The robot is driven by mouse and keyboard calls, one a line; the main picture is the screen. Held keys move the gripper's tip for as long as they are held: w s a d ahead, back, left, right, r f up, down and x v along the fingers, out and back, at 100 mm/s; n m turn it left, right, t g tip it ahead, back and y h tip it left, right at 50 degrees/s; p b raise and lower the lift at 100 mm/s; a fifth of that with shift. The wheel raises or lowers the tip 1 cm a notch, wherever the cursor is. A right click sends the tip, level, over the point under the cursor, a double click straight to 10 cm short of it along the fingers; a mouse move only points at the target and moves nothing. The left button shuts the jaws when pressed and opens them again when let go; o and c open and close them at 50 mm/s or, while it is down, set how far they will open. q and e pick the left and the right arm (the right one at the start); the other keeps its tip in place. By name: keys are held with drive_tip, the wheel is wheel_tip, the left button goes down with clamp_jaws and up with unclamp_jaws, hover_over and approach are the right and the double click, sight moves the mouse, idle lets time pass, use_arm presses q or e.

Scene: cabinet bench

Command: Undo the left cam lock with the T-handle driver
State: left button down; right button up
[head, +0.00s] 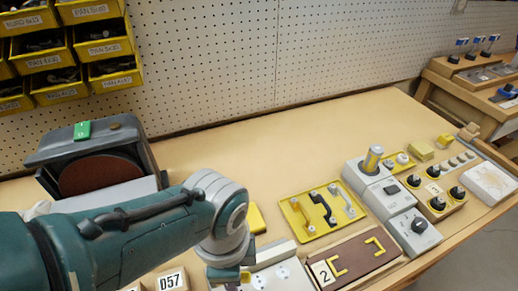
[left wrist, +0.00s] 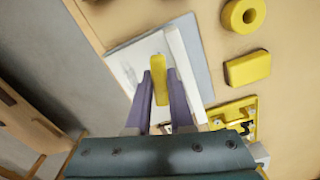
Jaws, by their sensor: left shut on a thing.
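My left gripper (left wrist: 159,72) is shut on a yellow bar (left wrist: 159,85), which looks like the handle of the T-handle driver. Its shank and tip are hidden. In the head view the left gripper (head: 235,277) is low at the bottom edge, mostly hidden by my wrist, with a bit of yellow beside it. It is over or beside a white panel (head: 280,276) with small round fittings, which look like the cam locks. The panel also shows in the left wrist view (left wrist: 122,62), behind the fingers. I cannot tell whether the driver touches a lock. My right gripper is not in view.
A brown board (head: 358,262) marked 2 lies right of the panel. A disc sander (head: 100,165) stands at the left. A yellow block (left wrist: 247,68) and yellow ring (left wrist: 232,15) lie nearby.

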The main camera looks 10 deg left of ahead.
use_arm(q)
drive_tip(key=shift+f, duration=0.1)
idle(0.3)
drive_tip(key=n, duration=0.4)
drive_tip(key=shift+n, duration=0.4)
drive_tip(key=shift+a, duration=0.1)
drive_tip(key=shift+n, duration=1.1)
drive_tip(key=n, duration=0.2)
drive_tip(key=shift+n, duration=0.3)
